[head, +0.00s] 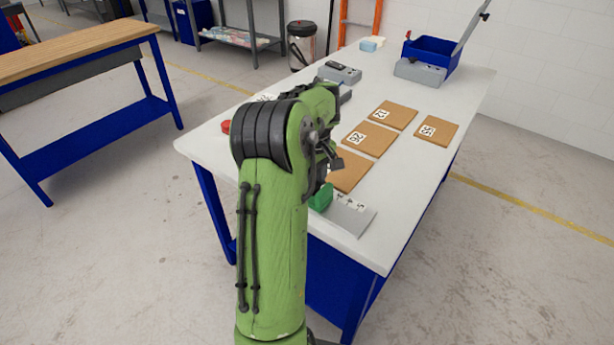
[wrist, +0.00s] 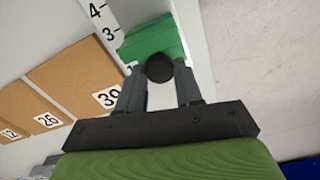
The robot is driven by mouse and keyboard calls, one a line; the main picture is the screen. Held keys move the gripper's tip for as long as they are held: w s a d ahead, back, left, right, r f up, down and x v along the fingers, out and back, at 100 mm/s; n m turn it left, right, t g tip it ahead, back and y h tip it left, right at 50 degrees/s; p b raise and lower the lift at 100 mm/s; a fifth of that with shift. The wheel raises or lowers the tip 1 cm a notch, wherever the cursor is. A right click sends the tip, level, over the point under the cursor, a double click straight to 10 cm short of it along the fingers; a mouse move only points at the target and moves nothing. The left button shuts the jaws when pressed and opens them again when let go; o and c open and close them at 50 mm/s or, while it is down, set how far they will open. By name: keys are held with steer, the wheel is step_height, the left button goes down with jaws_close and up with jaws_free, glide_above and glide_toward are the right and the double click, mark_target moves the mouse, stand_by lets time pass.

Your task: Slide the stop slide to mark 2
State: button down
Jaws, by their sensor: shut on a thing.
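The stop slide is a green block (wrist: 152,43) with a round black knob (wrist: 159,67). It sits on a light grey rail with numbered marks (wrist: 103,20); 4 and 3 read clearly in the wrist view. The block lies on the near side of mark 3, and a partly hidden number, perhaps 1, shows beside its near end. Mark 2 cannot be seen. My gripper (wrist: 160,78) is shut on the knob, one finger on each side. In the head view the green slide (head: 322,198) shows beside my arm, on the grey rail (head: 352,217); my arm hides the gripper's fingertips.
Brown foam sheets numbered 12 (head: 393,115), 26 (head: 368,139) and 55 (head: 437,131) lie on the white table, with sheet 39 (wrist: 85,78) closest to the rail. A blue bin (head: 432,53), a lever device and a grey box (head: 340,73) stand at the far end.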

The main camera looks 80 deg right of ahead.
mark_target(317, 185)
steer(key=shift+s+a, duration=0.2)
steer(key=shift+s, duration=0.25)
steer(key=c, duration=0.7)
jaws_free()
steer(key=shift+c, duration=0.2)
steer(key=shift+r, duration=0.1)
step_height(317, 185, up, 16)
steer(key=p, duration=0.8)
steer(key=shift+f, duration=0.2)
